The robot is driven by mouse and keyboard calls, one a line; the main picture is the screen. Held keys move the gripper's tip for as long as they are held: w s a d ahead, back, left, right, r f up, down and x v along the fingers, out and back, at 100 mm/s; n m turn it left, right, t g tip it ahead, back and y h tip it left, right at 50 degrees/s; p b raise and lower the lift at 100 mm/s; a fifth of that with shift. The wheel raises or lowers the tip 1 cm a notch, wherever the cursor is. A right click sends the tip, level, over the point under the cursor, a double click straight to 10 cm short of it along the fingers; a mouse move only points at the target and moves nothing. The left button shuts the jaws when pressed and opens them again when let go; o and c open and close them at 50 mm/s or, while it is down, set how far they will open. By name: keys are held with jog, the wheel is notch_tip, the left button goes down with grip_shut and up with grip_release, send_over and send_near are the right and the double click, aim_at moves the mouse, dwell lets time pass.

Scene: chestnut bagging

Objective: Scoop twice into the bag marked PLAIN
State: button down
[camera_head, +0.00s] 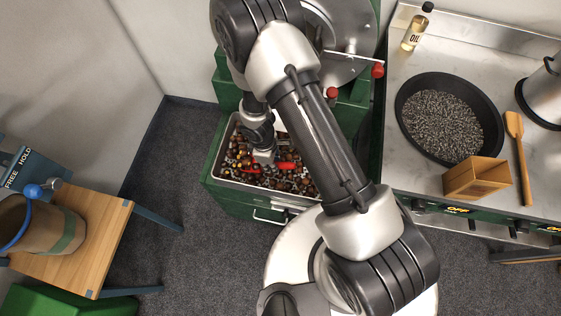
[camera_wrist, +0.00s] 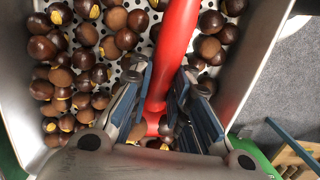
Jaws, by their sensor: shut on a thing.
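A red handle (camera_wrist: 174,55), which looks like the scoop's, runs between my gripper's fingers in the wrist view. My gripper (camera_wrist: 160,82) is shut on it, low over the metal tray (camera_wrist: 241,85) of chestnuts. In the head view the red handle (camera_head: 288,165) lies across the chestnuts under my gripper (camera_head: 264,158). I cannot make out the scoop's bowl. Brown chestnuts (camera_wrist: 85,80), some with yellow patches, fill the perforated tray. A brown bag (camera_head: 35,232) with a green band and blue rim stands on the wooden table at left; no PLAIN mark is readable.
The wooden table (camera_head: 105,222) carries a blue sign reading FREE HOLD (camera_head: 24,168). A green machine with a round metal drum (camera_head: 345,25) stands behind the tray. On the right counter are a pan (camera_head: 480,92), a wooden box (camera_head: 477,178), a spatula (camera_head: 518,150) and an oil bottle (camera_head: 414,32).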

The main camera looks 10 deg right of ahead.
jog(key=shift+r+y+p, duration=0.3)
jog(key=shift+y+p, duration=0.2)
jog(key=y+p, duration=0.1)
jog(key=t+y+p, duration=0.1)
jog(key=p, duration=0.1)
jog(key=shift+r, duration=0.25)
jog(key=shift+y, duration=0.4)
jog(key=shift+s+d+p+v, duration=0.1)
jog(key=shift+d+p+v, duration=0.1)
jog(key=shift+p+v, duration=0.65)
jog(key=shift+s+d+p+v, duration=0.15)
jog(key=shift+p+v, duration=0.35)
jog(key=shift+v, duration=0.6)
jog(key=shift+d+p+v, duration=0.25)
jog(key=shift+p+v, duration=0.4)
jog(key=shift+v, duration=0.35)
jog(key=shift+f, duration=0.2)
